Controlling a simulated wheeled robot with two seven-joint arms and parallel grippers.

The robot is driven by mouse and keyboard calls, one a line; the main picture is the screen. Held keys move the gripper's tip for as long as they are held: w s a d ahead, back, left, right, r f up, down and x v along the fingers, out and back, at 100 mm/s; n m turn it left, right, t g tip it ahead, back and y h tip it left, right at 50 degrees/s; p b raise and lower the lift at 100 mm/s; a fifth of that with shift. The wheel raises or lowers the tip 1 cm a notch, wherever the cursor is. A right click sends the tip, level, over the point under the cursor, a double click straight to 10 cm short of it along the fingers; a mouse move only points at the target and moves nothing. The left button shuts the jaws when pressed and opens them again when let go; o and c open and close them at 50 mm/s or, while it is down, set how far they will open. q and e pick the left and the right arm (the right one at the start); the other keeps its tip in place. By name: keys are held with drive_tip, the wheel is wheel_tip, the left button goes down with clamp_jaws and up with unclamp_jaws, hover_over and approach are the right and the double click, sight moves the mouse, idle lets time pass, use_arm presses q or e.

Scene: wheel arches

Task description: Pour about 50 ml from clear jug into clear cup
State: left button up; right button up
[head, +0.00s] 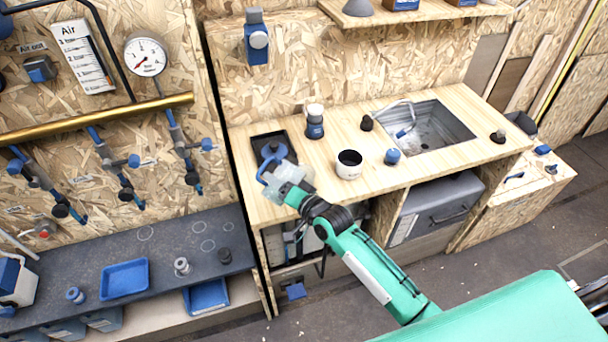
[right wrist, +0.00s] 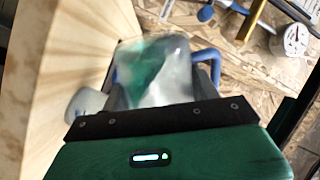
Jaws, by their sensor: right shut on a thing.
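The clear jug (head: 268,187) with a blue handle is at the front left of the wooden counter, by a black tray (head: 285,132). My right gripper (head: 288,184) is shut on the jug, its arm reaching in from the lower right. In the right wrist view the see-through jug (right wrist: 160,72) fills the space beyond the gripper, with its blue handle to the right. I cannot tell the liquid level or whether the jug touches the counter. I cannot make out a clear cup for certain. My left gripper is not in view.
A white pot with a dark inside (head: 348,170) stands right of the jug. A blue-and-grey dispenser (head: 314,122), a small blue item (head: 392,156) and a sink (head: 430,135) are farther along. Bare counter lies between the pot and the front edge.

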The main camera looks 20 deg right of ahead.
sight(277, 170)
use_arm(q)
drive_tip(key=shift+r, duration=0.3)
use_arm(e)
drive_tip(key=shift+r+m, duration=0.6)
drive_tip(key=shift+r, duration=0.05)
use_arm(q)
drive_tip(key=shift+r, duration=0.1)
use_arm(e)
drive_tip(key=shift+r+m, duration=0.5)
drive_tip(key=shift+m, duration=0.1)
drive_tip(key=shift+d+r, duration=0.1)
use_arm(q)
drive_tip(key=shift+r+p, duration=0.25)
drive_tip(key=shift+p, duration=0.15)
use_arm(e)
drive_tip(key=shift+w+d+r+m, duration=0.1)
drive_tip(key=shift+w+d+m, duration=0.1)
drive_tip(key=shift+m, duration=0.2)
drive_tip(key=shift+a, duration=0.1)
drive_tip(key=shift+w+a, duration=0.1)
drive_tip(key=shift+a, duration=0.1)
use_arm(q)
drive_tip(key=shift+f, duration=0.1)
use_arm(e)
drive_tip(key=shift+a, duration=0.1)
drive_tip(key=shift+w, duration=0.15)
